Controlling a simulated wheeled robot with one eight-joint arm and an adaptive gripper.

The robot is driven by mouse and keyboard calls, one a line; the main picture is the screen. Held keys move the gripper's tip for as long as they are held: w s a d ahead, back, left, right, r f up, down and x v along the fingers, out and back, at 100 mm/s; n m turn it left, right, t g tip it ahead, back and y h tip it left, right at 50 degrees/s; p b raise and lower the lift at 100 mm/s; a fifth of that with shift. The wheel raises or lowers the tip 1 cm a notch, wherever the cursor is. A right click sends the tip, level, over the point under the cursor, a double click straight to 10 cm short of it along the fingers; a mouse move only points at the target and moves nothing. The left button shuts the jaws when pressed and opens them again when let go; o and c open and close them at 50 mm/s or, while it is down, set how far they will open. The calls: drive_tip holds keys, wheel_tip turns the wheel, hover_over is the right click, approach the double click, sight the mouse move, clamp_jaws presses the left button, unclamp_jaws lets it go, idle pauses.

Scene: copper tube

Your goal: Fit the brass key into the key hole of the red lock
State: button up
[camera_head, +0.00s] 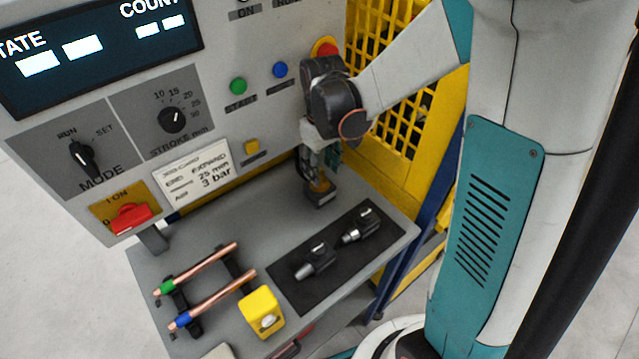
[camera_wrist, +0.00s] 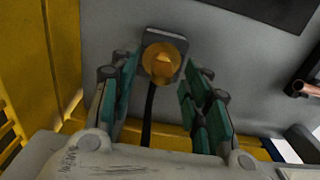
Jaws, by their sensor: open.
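A brass-coloured round piece, which looks like the brass key's head (camera_head: 320,186), stands on a small grey block (camera_head: 321,200) at the back of the grey table. It also shows in the wrist view (camera_wrist: 161,62). My gripper (camera_wrist: 158,76) is open, with its teal-padded fingers on either side of the brass piece. I cannot tell whether they touch it. In the head view my gripper (camera_head: 322,160) points down over the block. The red lock (camera_head: 131,217) appears to be the red piece on the yellow plate at the panel's lower left. Its key hole is not discernible.
Two copper tubes (camera_head: 205,265) lie on black holders at the table's front left. A yellow box (camera_head: 262,310) stands beside them. A black mat (camera_head: 300,290) holds two dark fittings. The control panel (camera_head: 215,100) rises behind the table; a yellow mesh guard (camera_head: 390,90) stands right.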

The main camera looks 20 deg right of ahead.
wheel_tip(320, 180, down, 4)
drive_tip(key=shift+a+f+b, duration=0.1)
drive_tip(key=shift+a+b, duration=0.05)
drive_tip(key=shift+b, duration=0.35)
drive_tip(key=shift+c, duration=0.5)
clamp_jaws()
